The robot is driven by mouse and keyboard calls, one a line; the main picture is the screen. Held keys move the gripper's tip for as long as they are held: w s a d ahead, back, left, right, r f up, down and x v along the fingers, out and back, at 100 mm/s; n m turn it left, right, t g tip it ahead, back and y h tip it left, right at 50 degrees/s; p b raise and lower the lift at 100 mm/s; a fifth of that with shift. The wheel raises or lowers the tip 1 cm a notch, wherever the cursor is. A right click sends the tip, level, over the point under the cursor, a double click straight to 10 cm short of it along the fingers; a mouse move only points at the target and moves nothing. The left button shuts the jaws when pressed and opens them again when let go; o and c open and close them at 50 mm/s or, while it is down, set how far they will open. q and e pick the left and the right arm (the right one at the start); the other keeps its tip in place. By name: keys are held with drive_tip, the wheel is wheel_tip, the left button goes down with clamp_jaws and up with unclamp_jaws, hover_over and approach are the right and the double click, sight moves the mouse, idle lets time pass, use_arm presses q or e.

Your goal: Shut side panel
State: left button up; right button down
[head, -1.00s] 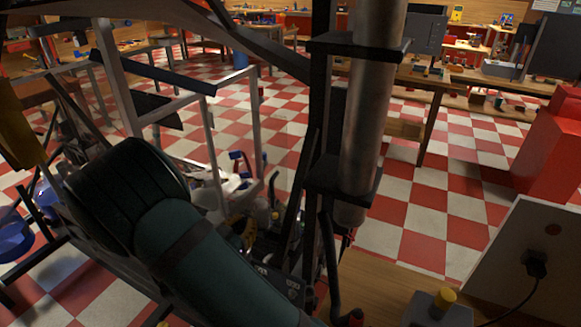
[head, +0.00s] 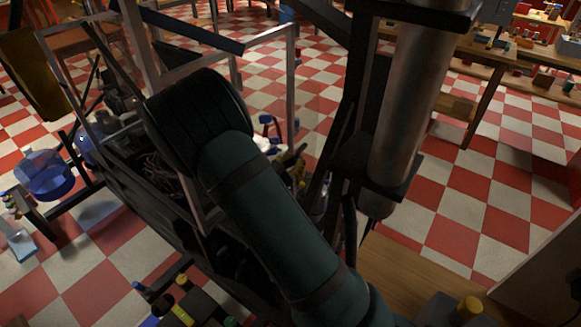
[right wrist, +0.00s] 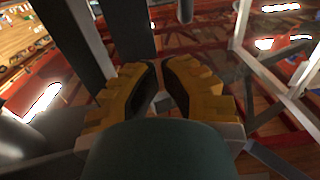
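I cannot single out the side panel with certainty. A flat yellow-brown piece (head: 35,82) hangs at the left edge of the head view. The machine's grey metal frame (head: 222,50) stands over a dark body, partly hidden behind my dark green arm. My right gripper (head: 290,166) shows small and partly hidden beyond that arm, among the machine's parts. In the right wrist view the right gripper (right wrist: 160,78) has its yellow fingers a little apart, with nothing visibly held between them. Dark and grey posts stand just beyond the fingers. My left gripper is not in view.
A thick metal cylinder (head: 415,95) in black brackets stands close at the right. A blue bottle (head: 45,172) sits at the left. A wooden bench (head: 475,75) stands at the back right. Red and white checkered floor (head: 470,195) is open between.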

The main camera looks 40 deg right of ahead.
sight(313, 144)
drive_tip(key=x, duration=0.9)
drive_tip(key=shift+d+b, duration=0.2)
drive_tip(key=shift+b, duration=0.15)
drive_tip(key=shift+w, duration=0.1)
